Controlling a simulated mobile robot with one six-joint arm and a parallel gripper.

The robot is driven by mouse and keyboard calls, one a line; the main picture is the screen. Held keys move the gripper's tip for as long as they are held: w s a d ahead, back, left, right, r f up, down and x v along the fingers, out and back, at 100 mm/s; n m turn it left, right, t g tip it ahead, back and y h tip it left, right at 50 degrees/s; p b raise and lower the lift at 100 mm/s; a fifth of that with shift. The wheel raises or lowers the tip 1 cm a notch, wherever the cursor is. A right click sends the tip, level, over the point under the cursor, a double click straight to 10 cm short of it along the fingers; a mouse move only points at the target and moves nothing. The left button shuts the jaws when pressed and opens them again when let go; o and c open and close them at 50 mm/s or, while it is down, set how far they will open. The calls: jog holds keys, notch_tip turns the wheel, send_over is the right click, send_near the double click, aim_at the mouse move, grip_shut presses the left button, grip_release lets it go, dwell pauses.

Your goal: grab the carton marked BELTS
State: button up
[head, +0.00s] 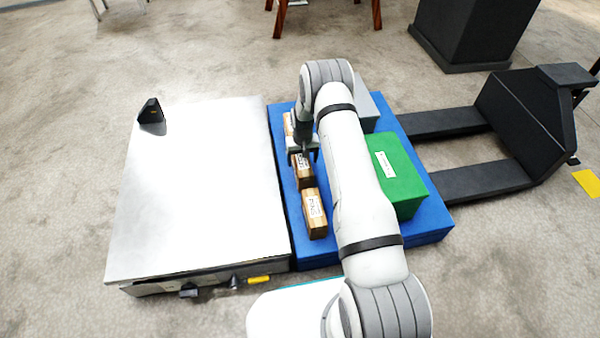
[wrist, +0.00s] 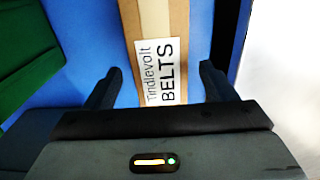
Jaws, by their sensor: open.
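The carton marked BELTS (wrist: 170,60) is brown with a white label, and it lies between the spread fingers of my gripper (wrist: 160,72) in the wrist view. Blue shows between the carton and each finger, so neither finger appears to touch it. In the head view my gripper (head: 303,152) is above the middle carton (head: 304,182) of the row on the blue pallet, which appears to be the BELTS one. My gripper is open and empty. The gripper body hides the carton's near end in the wrist view.
Another labelled brown carton (head: 316,222) sits close to it, and a further one (head: 288,124) is partly behind my gripper. A green box (head: 405,188) and a grey box (head: 368,110) share the blue pallet (head: 430,225). A white-topped platform (head: 200,190) adjoins the pallet's left.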

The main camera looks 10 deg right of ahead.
notch_tip(320, 180, down, 2)
jog(key=shift+r, duration=0.1)
jog(key=c, duration=1.4)
